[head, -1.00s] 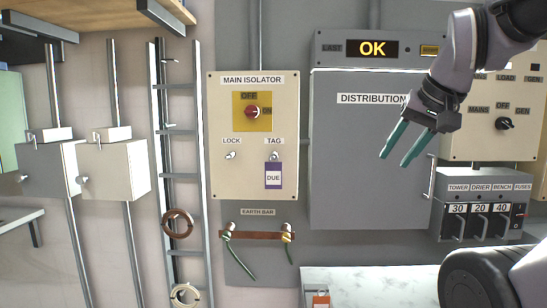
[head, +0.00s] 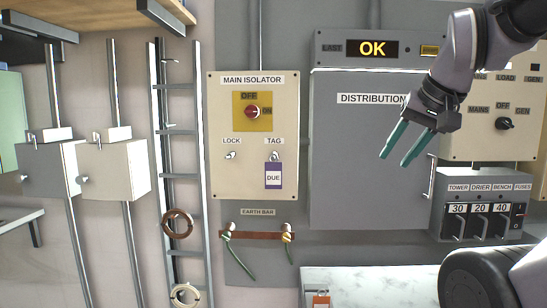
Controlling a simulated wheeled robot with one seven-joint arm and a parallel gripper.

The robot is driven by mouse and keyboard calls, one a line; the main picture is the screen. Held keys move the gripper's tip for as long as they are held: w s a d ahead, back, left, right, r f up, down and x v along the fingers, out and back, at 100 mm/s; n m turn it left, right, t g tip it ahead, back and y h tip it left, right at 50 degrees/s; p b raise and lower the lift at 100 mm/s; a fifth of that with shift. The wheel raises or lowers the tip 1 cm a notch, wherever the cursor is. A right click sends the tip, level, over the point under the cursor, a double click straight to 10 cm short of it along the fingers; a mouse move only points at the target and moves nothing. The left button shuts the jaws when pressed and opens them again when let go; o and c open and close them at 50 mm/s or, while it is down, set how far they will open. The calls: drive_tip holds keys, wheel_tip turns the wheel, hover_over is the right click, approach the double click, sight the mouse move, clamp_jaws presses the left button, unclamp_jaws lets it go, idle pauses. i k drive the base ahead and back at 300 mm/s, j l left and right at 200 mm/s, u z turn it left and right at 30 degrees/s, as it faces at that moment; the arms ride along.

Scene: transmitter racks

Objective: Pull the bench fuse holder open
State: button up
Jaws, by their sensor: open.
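The bench fuse holder (head: 501,224) is the right one of three dark holders in the grey fuse block at the right. It bears the number 40 under the label BENCH and has a metal handle. The holders marked 30 (head: 458,225) and 20 (head: 480,224) stand beside it under TOWER and DRIER. All three look alike, seated in the block. My gripper (head: 399,151) has two teal fingers, apart and empty, pointing down and left. It is in front of the distribution cabinet, above and left of the fuse block, touching nothing.
The grey distribution cabinet (head: 350,180) is closed, its handle (head: 431,178) near the fuse block. A generator switch panel (head: 480,142) hangs above the fuses. A pale bench top (head: 380,285) lies below. The main isolator (head: 252,180) with a DUE tag (head: 274,176) is at left.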

sight(498, 221)
drive_tip(key=z, duration=1.3)
